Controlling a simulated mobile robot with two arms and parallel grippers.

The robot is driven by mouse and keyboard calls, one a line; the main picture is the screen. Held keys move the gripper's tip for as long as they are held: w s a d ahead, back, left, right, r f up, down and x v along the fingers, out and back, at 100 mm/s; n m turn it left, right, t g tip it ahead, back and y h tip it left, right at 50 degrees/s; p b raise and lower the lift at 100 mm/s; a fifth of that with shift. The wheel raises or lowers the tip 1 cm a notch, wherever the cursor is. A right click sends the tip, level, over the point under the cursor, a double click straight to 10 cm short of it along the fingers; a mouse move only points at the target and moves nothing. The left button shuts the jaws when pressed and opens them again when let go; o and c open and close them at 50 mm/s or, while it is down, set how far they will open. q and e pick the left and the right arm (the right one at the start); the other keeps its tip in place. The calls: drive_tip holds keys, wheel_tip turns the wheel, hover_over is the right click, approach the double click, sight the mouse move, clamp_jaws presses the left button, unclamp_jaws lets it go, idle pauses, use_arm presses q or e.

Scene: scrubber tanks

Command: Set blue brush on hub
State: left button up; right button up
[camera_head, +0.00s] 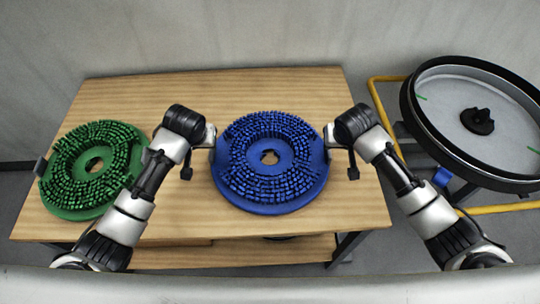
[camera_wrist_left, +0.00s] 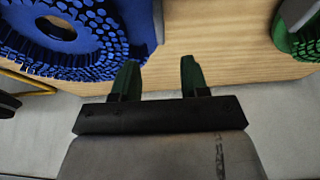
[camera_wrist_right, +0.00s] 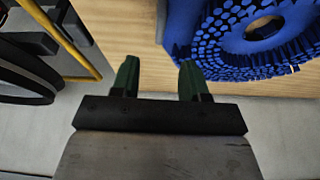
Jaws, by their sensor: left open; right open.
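The blue brush (camera_head: 268,190) lies flat, bristles up, on the wooden table, with a hole in its middle. My left gripper (camera_head: 208,141) is open at its left edge and my right gripper (camera_head: 335,139) is open at its right edge. The left wrist view shows the brush (camera_wrist_left: 40,55) beyond the open fingers (camera_wrist_left: 158,72); the right wrist view shows it (camera_wrist_right: 220,40) beyond the other open fingers (camera_wrist_right: 158,75). Both finger gaps look empty. The black hub (camera_head: 477,121) sits inside the large round black-rimmed tank (camera_head: 415,110) at the right.
A green brush (camera_head: 75,205) lies on the table's left side. The wooden table (camera_head: 240,88) has bare room at the back and front. A yellow tubular frame (camera_head: 385,100) surrounds the tank's stand, right of the table. A grey wall stands behind.

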use_arm(q)
drive_tip(key=x, duration=1)
drive_tip(key=shift+w+f, duration=0.15)
drive_tip(key=shift+f, duration=0.15)
use_arm(e)
drive_tip(key=x, duration=1)
drive_tip(key=shift+w+f, duration=0.15)
drive_tip(key=shift+f, duration=0.15)
use_arm(q)
clamp_jaws()
use_arm(e)
clamp_jaws()
use_arm(q)
drive_tip(key=shift+w+r, duration=0.15)
drive_tip(key=shift+r, duration=0.05)
use_arm(e)
drive_tip(key=shift+w+r, duration=0.15)
drive_tip(key=shift+r, duration=0.1)
